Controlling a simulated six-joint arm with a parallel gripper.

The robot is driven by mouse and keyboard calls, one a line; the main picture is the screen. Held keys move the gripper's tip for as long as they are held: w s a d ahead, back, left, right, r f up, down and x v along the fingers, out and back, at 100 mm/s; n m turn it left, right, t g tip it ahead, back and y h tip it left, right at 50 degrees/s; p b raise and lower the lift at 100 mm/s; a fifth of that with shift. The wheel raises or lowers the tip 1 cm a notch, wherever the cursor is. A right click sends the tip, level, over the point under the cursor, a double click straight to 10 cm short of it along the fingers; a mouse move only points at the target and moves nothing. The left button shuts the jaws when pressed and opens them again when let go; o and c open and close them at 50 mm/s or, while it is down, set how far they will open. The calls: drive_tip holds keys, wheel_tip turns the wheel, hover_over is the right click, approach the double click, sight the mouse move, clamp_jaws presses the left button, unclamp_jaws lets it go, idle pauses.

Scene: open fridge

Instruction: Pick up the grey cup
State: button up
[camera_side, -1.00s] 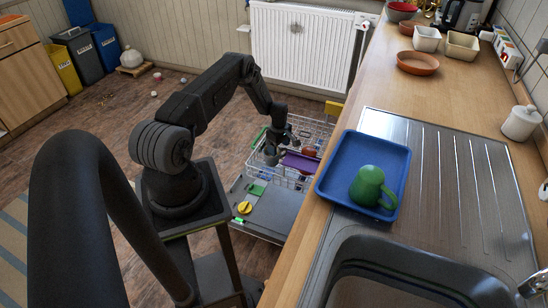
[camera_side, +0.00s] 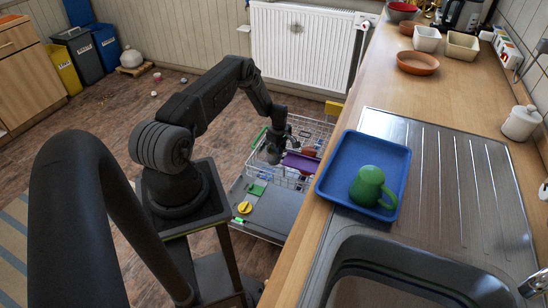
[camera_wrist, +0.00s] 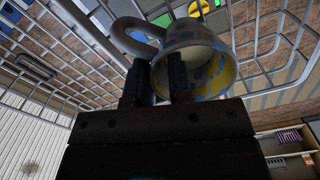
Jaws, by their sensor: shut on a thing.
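The grey cup (camera_wrist: 200,50) fills the upper middle of the wrist view, its open mouth towards the camera and its handle to the left. Yellow and blue patches show inside it. My gripper (camera_wrist: 158,78) is shut on the cup's wall, with one finger outside and the other at the inside of the rim. In the side view my gripper (camera_side: 277,138) is low in the wire rack, and the small cup below it is partly hidden by the arm. I cannot tell whether the cup touches the rack.
The wire rack (camera_side: 318,128) surrounds the cup closely. A purple item (camera_side: 300,162) lies just right of my gripper. The counter (camera_side: 345,115) edge rises to the right, with a blue tray (camera_side: 335,180) holding a green mug (camera_side: 368,186).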

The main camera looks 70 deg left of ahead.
clamp_jaws()
drive_tip(key=shift+r, duration=0.5)
wheel_tip(320, 180, up, 3)
drive_tip(key=shift+f, duration=0.1)
drive_tip(key=s+a+r, duration=0.3)
drive_tip(key=s+r, duration=0.4)
drive_tip(key=s, duration=0.4)
drive_tip(key=shift+a, duration=0.2)
drive_tip(key=shift+r, duration=0.1)
